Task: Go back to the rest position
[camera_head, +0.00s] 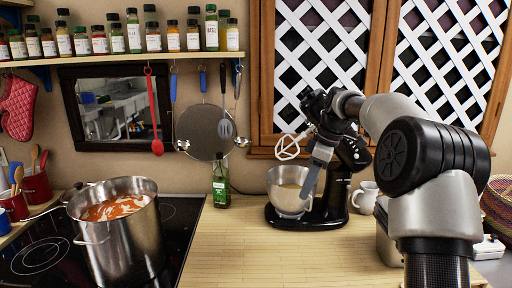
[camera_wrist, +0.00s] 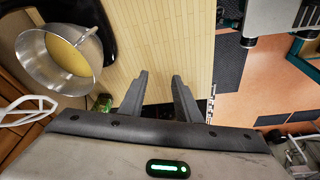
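My gripper (camera_wrist: 160,75) is open in the wrist view, with its two dark fingers apart and nothing between them. The wooden counter (camera_wrist: 150,35) shows beyond the fingertips. In the head view my arm reaches in from the right, and my gripper (camera_head: 318,168) is in front of the black stand mixer (camera_head: 338,190), overlapping it in the picture. I cannot tell how far apart they are. The mixer's metal bowl (camera_head: 289,200) holds something yellowish. The bowl (camera_wrist: 38,72) also shows at upper left in the wrist view.
A steel pot (camera_head: 125,240) with orange food stands on the black stove (camera_head: 40,250) at left. A green bottle (camera_head: 221,185) stands near the wall. A white cup (camera_head: 366,197) is right of the mixer. The counter's middle front (camera_head: 270,255) is clear. Spice jars line a shelf (camera_head: 120,58).

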